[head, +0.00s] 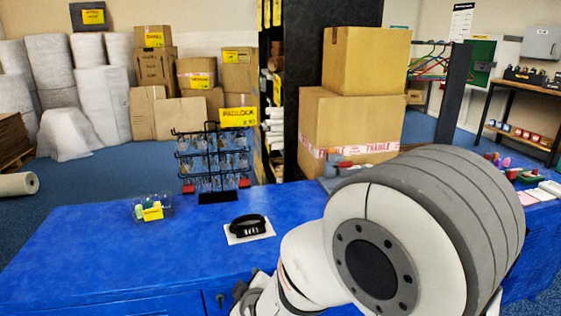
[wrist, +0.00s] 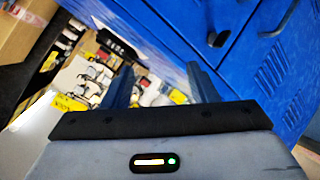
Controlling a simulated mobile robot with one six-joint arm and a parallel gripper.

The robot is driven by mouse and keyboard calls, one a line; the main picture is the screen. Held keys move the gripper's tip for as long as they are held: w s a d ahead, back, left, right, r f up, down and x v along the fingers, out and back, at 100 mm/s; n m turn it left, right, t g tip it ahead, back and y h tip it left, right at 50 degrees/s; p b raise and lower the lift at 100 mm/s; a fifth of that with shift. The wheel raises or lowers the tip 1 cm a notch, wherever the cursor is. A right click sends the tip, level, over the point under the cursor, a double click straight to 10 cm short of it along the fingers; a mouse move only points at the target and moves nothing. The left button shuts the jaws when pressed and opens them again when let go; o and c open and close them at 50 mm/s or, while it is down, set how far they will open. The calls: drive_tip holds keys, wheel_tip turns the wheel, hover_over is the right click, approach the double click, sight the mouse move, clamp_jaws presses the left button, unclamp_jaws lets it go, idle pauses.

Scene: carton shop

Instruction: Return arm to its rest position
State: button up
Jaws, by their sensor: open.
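My arm (head: 390,235) fills the lower right of the head view. It is folded near the front of the blue table (head: 90,255), with its lower parts running out of the bottom edge. My gripper (wrist: 160,84) shows in the wrist view, its two dark fingers apart with nothing held between them. In the wrist view it faces a blue cabinet front (wrist: 245,60) and, to the left, a cluttered area of small packaged goods (wrist: 85,75). I cannot clearly make out the fingers in the head view.
On the table are a black device on a white card (head: 250,228), a clear tray of small items (head: 151,208) and a wire display rack (head: 212,158). Stacked cartons (head: 350,120) stand behind my arm. The table's left part is clear.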

drive_tip(key=s+d+r+m+g+h+p, duration=0.1)
drive_tip(key=s+d+r+m+g+p, duration=0.2)
drive_tip(key=d+r+p, duration=0.45)
drive_tip(key=s+d+r+m+g+p, duration=0.25)
drive_tip(key=d+r+m, duration=0.2)
drive_tip(key=r, duration=0.55)
drive_tip(key=s+d+r+m+g+h+p, duration=0.2)
drive_tip(key=s+d+r+m+p, duration=0.3)
drive_tip(key=s+d+r, duration=0.4)
drive_tip(key=shift+s+d+g+h+p, duration=0.3)
drive_tip(key=shift+s+d+g+p, duration=0.4)
drive_tip(key=shift+s+d, duration=0.4)
drive_tip(key=shift+s+a, duration=0.1)
drive_tip(key=shift+a, duration=0.05)
